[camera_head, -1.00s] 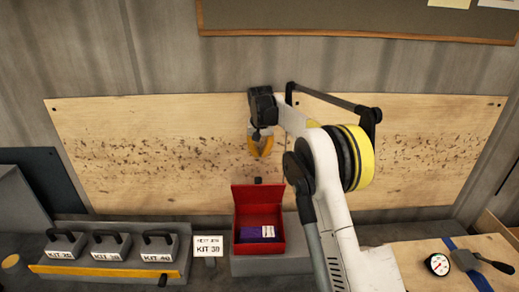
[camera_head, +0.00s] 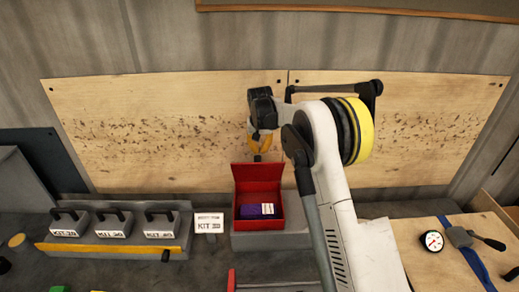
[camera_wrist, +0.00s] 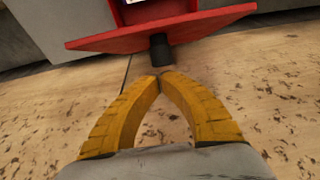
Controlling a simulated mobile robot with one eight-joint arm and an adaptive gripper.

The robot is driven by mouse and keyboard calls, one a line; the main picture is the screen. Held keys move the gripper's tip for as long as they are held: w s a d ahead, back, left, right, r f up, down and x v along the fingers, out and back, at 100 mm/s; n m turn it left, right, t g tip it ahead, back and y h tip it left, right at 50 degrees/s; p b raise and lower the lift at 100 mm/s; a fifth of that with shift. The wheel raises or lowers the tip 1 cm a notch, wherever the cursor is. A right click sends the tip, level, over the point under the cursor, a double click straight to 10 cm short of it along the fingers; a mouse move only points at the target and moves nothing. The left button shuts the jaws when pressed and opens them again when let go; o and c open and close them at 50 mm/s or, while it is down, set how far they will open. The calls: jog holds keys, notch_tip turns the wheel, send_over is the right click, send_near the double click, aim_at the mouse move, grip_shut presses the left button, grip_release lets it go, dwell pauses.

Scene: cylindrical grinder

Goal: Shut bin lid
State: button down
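The red bin (camera_head: 290,222) stands open on a grey block, with a purple item bearing a white label (camera_head: 257,210) inside. Its red lid (camera_head: 258,178) is raised, tilted back toward the wooden board.
A rack with several handled kit blocks (camera_head: 115,223) stands left of the bin, with a KIT sign (camera_head: 209,223) between. The wooden wall board (camera_head: 150,130) is close behind my gripper. A round gauge (camera_head: 432,240) lies on the right bench.

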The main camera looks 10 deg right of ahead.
jog(key=shift+s+a+f+t+b, duration=0.1)
jog(key=shift+s+f+t+b, duration=0.1)
jog(key=shift+s+t+b, duration=0.25)
jog(key=shift+s+a+f+t+b, duration=0.15)
jog(key=shift+s+t+b, duration=0.1)
jog(key=shift+s+b, duration=0.4)
jog(key=s+a+f+t+b, duration=0.1)
jog(key=s+f+t+b, duration=0.2)
jog(key=s+f+b, duration=0.3)
jog(key=s+a+f+t+h+b, duration=0.1)
jog(key=s+f+t+b, duration=0.2)
jog(key=b, duration=0.9)
jog(key=shift+s+a+f, duration=0.3)
jog(key=shift+s+f, duration=1.55)
jog(key=shift+s, duration=0.5)
